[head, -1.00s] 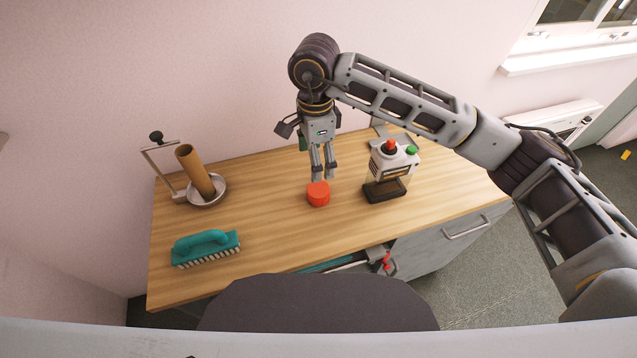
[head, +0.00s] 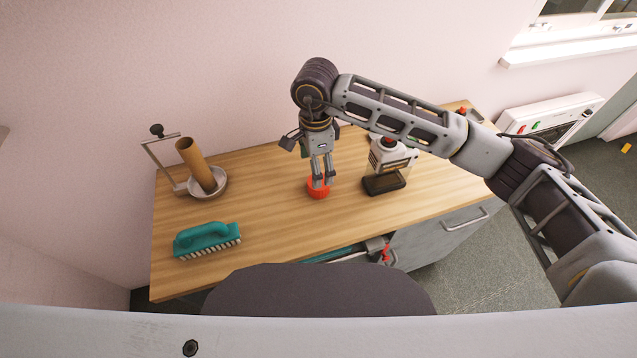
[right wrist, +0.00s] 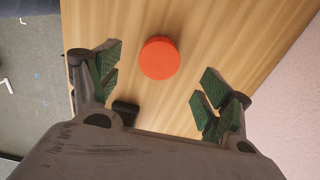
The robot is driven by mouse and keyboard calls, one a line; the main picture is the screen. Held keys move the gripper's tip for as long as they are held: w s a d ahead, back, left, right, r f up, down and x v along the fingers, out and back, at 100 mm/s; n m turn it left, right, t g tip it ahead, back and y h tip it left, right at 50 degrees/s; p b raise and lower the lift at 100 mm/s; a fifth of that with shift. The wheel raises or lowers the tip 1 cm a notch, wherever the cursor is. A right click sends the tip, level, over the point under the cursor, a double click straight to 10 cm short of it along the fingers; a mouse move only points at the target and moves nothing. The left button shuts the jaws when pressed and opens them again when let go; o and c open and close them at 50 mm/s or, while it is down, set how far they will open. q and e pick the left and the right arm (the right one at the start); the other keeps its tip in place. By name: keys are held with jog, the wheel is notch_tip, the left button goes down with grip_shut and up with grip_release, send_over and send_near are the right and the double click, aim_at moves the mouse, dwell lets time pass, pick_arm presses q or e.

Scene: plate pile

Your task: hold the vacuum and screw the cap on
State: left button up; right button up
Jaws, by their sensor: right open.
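The red round cap (head: 318,192) lies on the wooden table, and its flat top shows in the right wrist view (right wrist: 159,57). My right gripper (head: 322,182) points down over the cap with its fingertips at it. In the right wrist view the green-padded fingers are wide apart, one on either side of the cap, with nothing gripped. A white appliance with a dark base (head: 388,160), perhaps the vacuum, stands upright to the right of the gripper, its top partly hidden by my right arm. My left gripper is not in view.
A teal brush (head: 206,237) lies at the front left of the table. A metal holder dish (head: 219,185) with a brown tube (head: 197,160) stands at the back left. The tabletop (head: 262,190) between these and the cap is clear. A drawer (head: 345,257) shows at the front edge.

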aim_at(320, 193)
notch_tip(320, 193, down, 3)
jog(key=shift+r, duration=0.15)
jog(key=shift+f, duration=0.2)
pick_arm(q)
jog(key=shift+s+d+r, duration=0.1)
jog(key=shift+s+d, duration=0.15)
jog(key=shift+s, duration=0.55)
pick_arm(e)
jog(key=shift+f, duration=0.1)
jog(key=shift+d+f+p, duration=0.25)
jog(key=shift+f+p, duration=0.35)
jog(key=shift+f, duration=0.6)
jog(key=shift+w+f, duration=0.1)
jog(key=shift+f, duration=1.2)
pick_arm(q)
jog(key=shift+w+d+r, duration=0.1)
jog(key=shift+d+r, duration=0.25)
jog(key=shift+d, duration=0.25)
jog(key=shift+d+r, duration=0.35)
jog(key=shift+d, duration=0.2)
